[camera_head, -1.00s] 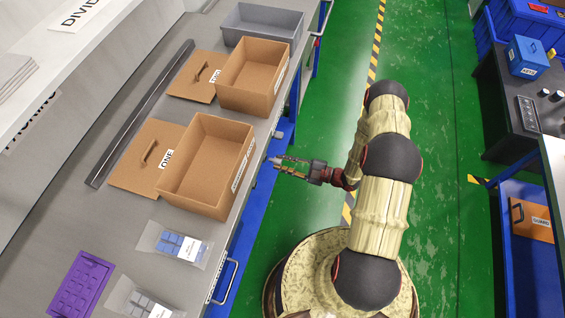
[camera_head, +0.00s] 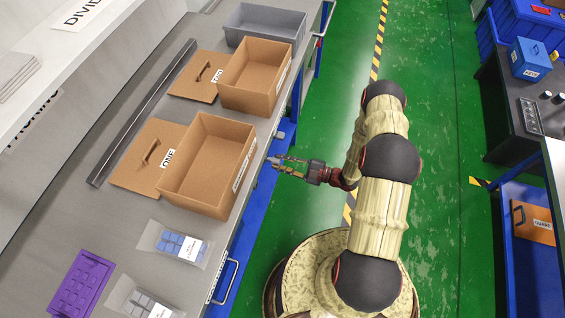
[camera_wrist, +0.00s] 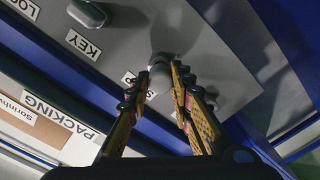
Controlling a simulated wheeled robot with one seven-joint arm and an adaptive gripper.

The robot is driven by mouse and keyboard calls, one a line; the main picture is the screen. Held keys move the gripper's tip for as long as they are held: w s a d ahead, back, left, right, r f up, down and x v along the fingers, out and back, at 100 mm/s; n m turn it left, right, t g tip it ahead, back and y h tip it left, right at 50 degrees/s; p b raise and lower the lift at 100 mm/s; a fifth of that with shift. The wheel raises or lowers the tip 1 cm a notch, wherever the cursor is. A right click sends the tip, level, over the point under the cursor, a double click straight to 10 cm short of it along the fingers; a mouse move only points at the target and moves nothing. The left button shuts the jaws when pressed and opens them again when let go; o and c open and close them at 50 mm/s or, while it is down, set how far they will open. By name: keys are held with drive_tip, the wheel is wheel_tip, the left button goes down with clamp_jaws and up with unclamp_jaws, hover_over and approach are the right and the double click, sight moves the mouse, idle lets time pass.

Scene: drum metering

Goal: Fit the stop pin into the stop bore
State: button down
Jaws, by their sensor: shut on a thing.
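In the wrist view my gripper (camera_wrist: 161,84) has its two fingertips on either side of a grey rounded piece (camera_wrist: 159,76), which looks like the stop pin, in front of a grey panel (camera_wrist: 225,55). A label (camera_wrist: 129,78) starting with "S" is beside the left fingertip, partly covered. The stop bore itself is not visible, and I cannot tell whether the pin's end is in the panel. In the head view my gripper (camera_head: 274,162) is at the bench's front side, right of the box marked ONE; the pin is too small to make out there.
A grey knob (camera_wrist: 88,14) sits above the "KEY" label (camera_wrist: 83,43). A "PACKING" label (camera_wrist: 56,113) is lower left. On the bench are open brown boxes (camera_head: 206,165), lids (camera_head: 148,157) and a purple tray (camera_head: 81,284).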

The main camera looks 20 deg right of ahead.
drive_tip(key=shift+x, duration=1.05)
drive_tip(key=c, duration=1.5)
unclamp_jaws()
drive_tip(key=shift+d, duration=0.1)
drive_tip(key=v, duration=1.2)
